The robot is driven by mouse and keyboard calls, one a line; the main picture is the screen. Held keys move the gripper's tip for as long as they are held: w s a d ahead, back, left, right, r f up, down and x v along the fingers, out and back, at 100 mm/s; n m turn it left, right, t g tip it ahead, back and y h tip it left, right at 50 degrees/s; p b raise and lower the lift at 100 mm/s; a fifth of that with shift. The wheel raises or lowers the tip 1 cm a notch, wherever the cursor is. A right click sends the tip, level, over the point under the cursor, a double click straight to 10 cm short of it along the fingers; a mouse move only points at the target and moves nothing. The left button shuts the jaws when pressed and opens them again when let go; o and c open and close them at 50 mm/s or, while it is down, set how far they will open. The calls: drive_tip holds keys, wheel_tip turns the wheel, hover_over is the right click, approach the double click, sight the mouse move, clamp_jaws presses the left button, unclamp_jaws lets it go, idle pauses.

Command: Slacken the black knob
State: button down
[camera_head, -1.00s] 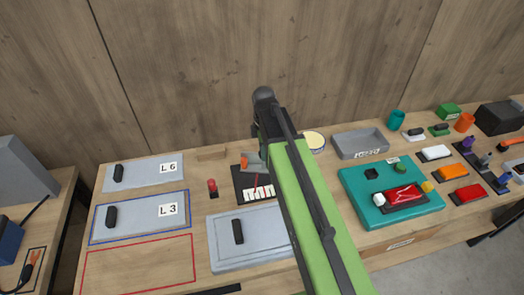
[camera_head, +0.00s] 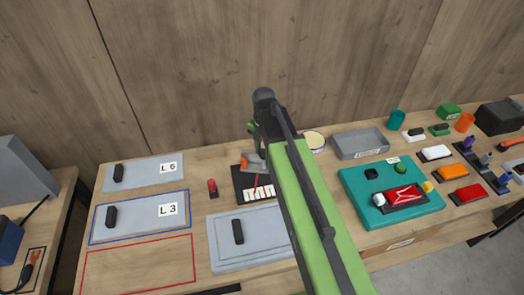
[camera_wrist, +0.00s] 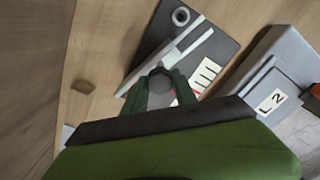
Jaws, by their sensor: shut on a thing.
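The black knob (camera_wrist: 160,75) shows in the wrist view between the two green fingers of my gripper (camera_wrist: 158,88), which is shut on it. The knob sits beside a light grey bar on a dark plate (camera_wrist: 212,48). The plate has a white marked scale (camera_wrist: 207,74) and a red pointer, partly hidden by a finger. In the head view the dark plate (camera_head: 243,189) and scale (camera_head: 262,192) show left of my arm; the knob is hidden there. Part of my gripper (camera_head: 254,130) shows at the arm's far end.
A grey tray (camera_head: 361,153) and a teal panel (camera_head: 352,181) with buttons stand right of my arm. Grey plates labelled L 6 (camera_head: 140,181) and L 3 (camera_head: 140,230), a red knob (camera_head: 212,187) and a raised grey plate (camera_head: 232,262) lie left. A wooden wall stands behind.

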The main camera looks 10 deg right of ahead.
drive_tip(key=shift+s+n, duration=0.15)
drive_tip(key=shift+n, duration=0.35)
drive_tip(key=c, duration=1)
unclamp_jaws()
wheel_tip(320, 180, up, 17)
drive_tip(key=p, duration=1.7)
drive_tip(key=shift+r, duration=0.15)
